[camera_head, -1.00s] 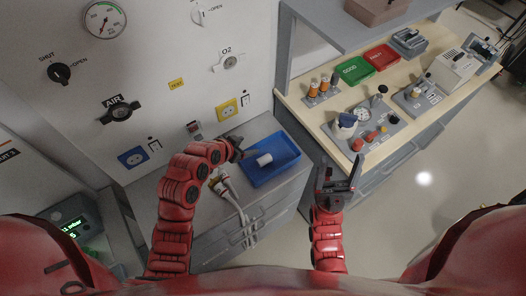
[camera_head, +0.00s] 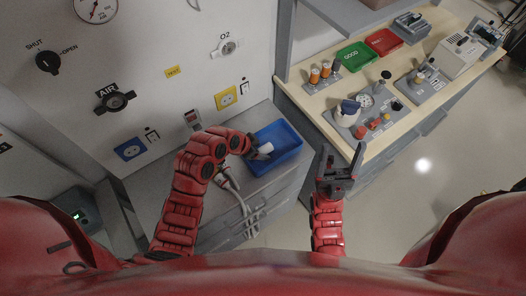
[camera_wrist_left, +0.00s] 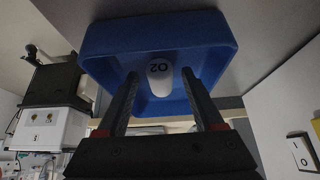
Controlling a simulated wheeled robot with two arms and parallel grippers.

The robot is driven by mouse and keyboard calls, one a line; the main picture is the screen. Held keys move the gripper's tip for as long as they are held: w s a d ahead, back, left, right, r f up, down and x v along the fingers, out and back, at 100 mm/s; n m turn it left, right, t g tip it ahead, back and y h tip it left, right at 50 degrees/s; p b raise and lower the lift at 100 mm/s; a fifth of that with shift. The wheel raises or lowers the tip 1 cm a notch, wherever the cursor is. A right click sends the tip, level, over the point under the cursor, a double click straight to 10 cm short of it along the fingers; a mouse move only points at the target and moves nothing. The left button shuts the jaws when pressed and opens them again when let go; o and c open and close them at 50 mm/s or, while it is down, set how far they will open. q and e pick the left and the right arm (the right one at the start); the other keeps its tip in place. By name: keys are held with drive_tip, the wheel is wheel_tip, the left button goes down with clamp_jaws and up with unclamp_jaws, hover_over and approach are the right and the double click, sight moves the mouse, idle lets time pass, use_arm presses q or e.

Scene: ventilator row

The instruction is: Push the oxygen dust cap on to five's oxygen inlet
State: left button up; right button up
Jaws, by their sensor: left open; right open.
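The white cap (camera_head: 265,149) lies in the blue tray (camera_head: 290,157) on the grey cabinet. In the left wrist view the cap (camera_wrist_left: 160,80) shows the letters O2. My left gripper (camera_head: 255,145) is at the tray's left side. In the left wrist view its two fingers (camera_wrist_left: 160,76) are open, one on each side of the cap in the picture; I cannot tell if they touch it. My right gripper (camera_head: 341,150) is open and empty, in front of the workbench.
The workbench (camera_head: 306,101) at the right holds green and red trays and several small parts. A dark display unit (camera_head: 75,218) stands lower left.

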use_arm(q)
drive_tip(key=shift+d+f+b, duration=0.1)
drive_tip(key=shift+f+b, duration=0.15)
drive_tip(key=shift+b, duration=0.15)
idle(0.3)
clamp_jaws()
idle(0.4)
drive_tip(key=shift+r, duration=0.15)
idle(1.0)
drive_tip(key=shift+r, duration=1.45)
